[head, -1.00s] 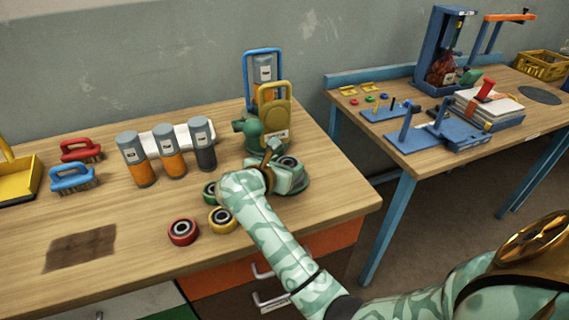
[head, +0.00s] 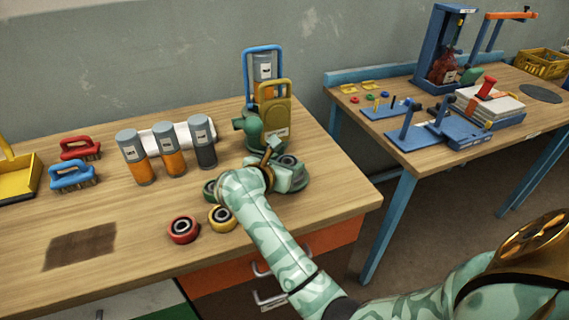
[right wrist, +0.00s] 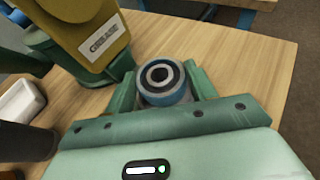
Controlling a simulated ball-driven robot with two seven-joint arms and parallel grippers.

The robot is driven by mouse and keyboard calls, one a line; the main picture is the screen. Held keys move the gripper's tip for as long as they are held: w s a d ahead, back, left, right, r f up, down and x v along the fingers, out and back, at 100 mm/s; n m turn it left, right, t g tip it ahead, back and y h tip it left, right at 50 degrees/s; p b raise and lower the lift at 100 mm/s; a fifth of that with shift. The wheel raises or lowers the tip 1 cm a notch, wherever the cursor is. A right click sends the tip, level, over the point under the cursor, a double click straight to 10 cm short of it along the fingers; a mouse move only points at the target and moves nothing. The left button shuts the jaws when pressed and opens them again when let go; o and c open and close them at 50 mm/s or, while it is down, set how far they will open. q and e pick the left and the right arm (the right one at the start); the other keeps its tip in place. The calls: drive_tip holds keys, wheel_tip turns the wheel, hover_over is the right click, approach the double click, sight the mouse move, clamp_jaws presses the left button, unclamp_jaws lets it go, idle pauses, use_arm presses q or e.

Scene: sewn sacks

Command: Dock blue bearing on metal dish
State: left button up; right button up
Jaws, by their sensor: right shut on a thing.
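The blue bearing (right wrist: 162,82) sits between the two green fingers of my right gripper (right wrist: 163,88) in the right wrist view, its dark bore facing the camera. The gripper is shut on it. In the head view my right gripper (head: 288,172) is low over the right end of the near bench, beside the green pump-like body, with the bearing (head: 287,161) showing small at its tip. I cannot tell whether the bearing touches the bench. I cannot pick out the metal dish in either view. My left gripper is not in view.
A yellow grease can (head: 273,108) and a green pump-like body (head: 252,128) stand just behind the gripper. Red (head: 183,229) and yellow (head: 221,217) bearings lie in front, with a green one (head: 210,189) partly hidden. Several canisters (head: 170,150) stand left.

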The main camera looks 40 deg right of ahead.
drive_tip(key=shift+f+b, duration=0.5)
drive_tip(key=shift+f, duration=0.1)
idle(0.3)
drive_tip(key=o, duration=0.9)
drive_tip(key=shift+o, duration=0.2)
